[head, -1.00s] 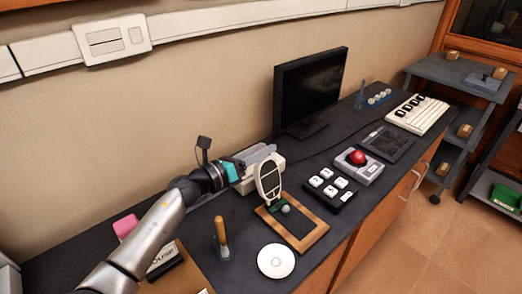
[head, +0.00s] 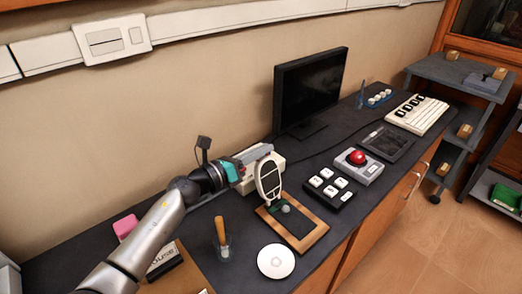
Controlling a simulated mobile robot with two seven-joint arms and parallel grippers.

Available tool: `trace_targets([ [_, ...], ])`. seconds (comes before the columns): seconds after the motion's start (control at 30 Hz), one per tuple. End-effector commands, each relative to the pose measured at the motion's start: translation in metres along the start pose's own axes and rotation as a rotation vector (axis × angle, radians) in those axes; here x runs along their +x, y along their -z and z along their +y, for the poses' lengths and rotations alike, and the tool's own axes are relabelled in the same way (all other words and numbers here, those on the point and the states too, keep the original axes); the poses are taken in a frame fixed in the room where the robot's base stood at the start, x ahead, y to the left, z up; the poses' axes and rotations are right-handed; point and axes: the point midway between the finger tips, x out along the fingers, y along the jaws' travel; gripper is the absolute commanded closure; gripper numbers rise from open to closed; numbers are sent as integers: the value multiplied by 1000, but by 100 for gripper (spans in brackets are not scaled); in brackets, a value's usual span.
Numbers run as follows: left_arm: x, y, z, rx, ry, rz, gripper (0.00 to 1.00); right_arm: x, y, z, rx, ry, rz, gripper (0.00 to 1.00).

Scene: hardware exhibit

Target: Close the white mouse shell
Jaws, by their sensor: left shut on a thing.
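The white mouse shell (head: 268,184) is an oval shell with a dark rim. It stands upright, hinged open, over the mouse base with a small grey ball (head: 285,209) and a green circuit board. The base sits in a wooden-framed dark tray (head: 313,237). My left gripper (head: 268,153) comes in from the left at the top of the shell. Its fingers are shut on the shell's upper edge; the exact contact is small and partly hidden. My right gripper is not in view.
A white disc (head: 276,261) and a wooden-handled tool in a holder (head: 222,240) stand in front of the tray. A black key pad (head: 327,189) and a red trackball (head: 357,157) are to its right. A pale box (head: 279,162) and a monitor (head: 310,90) are behind.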

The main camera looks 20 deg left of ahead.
Motion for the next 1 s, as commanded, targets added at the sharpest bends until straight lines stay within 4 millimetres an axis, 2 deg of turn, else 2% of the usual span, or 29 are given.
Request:
trace_targets([
  [0.83, 0, 1, -2, 0, 3, 2, 100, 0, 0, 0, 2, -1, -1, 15],
  [1.0, 0, 3, -19, 106, 4, 5, 100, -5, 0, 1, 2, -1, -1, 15],
])
